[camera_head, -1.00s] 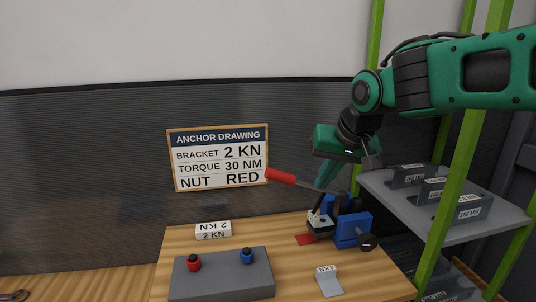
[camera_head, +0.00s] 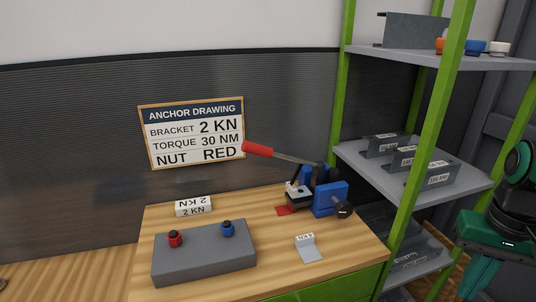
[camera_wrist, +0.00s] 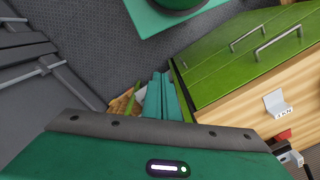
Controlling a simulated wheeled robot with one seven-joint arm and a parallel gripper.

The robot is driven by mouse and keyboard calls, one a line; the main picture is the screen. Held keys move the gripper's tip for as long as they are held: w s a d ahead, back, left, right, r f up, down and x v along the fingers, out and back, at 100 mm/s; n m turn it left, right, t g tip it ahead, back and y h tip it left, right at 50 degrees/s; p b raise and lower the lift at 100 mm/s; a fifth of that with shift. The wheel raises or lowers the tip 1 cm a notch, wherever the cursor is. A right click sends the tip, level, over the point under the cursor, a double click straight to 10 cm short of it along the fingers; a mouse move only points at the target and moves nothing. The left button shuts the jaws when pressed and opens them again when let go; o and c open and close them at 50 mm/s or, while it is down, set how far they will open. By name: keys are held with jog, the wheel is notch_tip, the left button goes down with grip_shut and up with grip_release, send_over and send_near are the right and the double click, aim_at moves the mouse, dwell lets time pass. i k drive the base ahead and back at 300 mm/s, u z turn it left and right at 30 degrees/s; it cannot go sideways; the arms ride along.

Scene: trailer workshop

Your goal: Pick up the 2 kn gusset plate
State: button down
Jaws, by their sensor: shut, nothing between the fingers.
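A white block labelled "2 KN" (camera_head: 193,206) lies on the wooden bench at the back left in the head view. A small bent grey plate with a white label (camera_head: 307,250) lies near the bench's front right. My gripper (camera_wrist: 160,82) is shut and empty in the wrist view, pointing down over the floor beside the green cabinet. In the head view my arm is at the lower right edge, right of the bench and apart from both pieces.
A grey block (camera_head: 204,256) with a red and a blue knob stands on the bench. A blue clamp (camera_head: 330,198) with a red handle stands behind the plate. Green-posted shelves (camera_head: 410,170) with labelled brackets stand right. The wall sign (camera_head: 193,133) reads bracket 2 KN.

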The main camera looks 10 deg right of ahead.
aim_at(295, 192)
jog(key=z, duration=0.25)
jog(key=k, duration=0.95)
jog(key=z, duration=0.45)
jog(key=i, duration=0.5)
jog(key=u, duration=0.05)
